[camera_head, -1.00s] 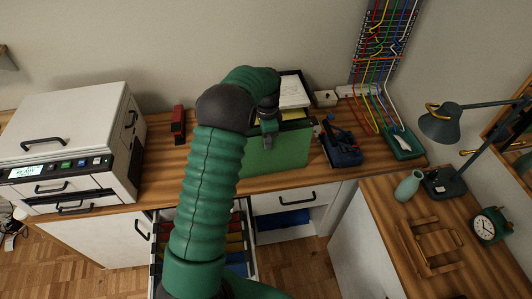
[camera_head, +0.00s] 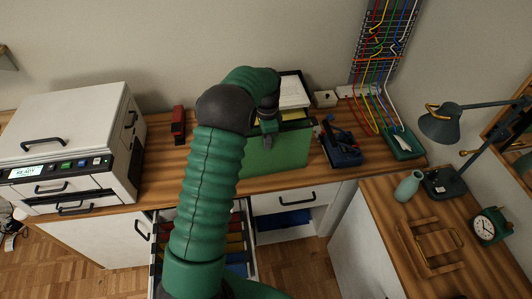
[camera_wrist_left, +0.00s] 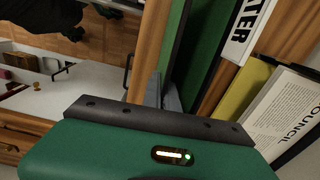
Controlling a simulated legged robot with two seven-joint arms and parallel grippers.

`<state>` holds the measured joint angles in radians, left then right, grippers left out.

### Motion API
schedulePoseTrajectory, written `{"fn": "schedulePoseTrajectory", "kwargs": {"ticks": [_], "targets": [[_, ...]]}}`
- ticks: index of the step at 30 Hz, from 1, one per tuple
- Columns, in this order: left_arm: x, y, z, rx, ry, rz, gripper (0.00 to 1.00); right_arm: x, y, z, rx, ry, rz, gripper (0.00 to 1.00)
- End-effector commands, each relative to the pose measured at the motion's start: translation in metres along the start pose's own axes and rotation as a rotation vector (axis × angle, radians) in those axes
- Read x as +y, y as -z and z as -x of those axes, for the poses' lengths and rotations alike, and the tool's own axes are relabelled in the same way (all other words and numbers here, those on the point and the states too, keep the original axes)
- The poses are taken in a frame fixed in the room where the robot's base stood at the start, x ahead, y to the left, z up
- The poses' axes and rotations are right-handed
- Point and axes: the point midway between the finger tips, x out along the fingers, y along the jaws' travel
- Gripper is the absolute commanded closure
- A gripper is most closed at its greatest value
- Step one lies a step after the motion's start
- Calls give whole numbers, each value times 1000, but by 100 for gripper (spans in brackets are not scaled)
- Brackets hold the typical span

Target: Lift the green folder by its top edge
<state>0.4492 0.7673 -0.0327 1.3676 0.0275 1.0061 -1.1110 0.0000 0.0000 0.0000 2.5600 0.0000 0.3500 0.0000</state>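The green folder (camera_head: 275,158) stands upright near the front edge of the desk, partly hidden by my left arm. My left gripper (camera_head: 268,137) is at its top edge, pointing down. In the left wrist view, the folder's green panels (camera_wrist_left: 205,45) run up from the fingers. The gripper (camera_wrist_left: 163,95) has one finger on each side of the near panel, close together, and looks shut on it. The exact contact is small and partly hidden. My right gripper is not in view.
A paper tray (camera_head: 293,90) stands behind the folder. A blue device (camera_head: 341,150) is close on its right, a red stapler (camera_head: 178,125) and a white printer (camera_head: 70,140) on its left. An open drawer with coloured files (camera_head: 235,243) lies below the desk edge.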

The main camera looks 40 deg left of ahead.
Motion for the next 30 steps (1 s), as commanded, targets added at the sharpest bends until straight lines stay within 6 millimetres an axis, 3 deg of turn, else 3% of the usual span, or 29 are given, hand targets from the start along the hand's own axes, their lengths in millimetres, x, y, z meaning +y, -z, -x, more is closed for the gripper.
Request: {"fn": "schedulePoseTrajectory", "kwargs": {"ticks": [8, 16, 20, 30], "targets": [[0, 0, 3, 0, -1, 0, 100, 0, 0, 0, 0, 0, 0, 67], [-1, 0, 36, 1, 2, 0, 100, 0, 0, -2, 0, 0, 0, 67], [15, -20, 37, 0, 1, 3, 100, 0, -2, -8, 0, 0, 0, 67], [78, -97, 46, 0, 2, 3, 100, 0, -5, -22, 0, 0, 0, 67]]}}
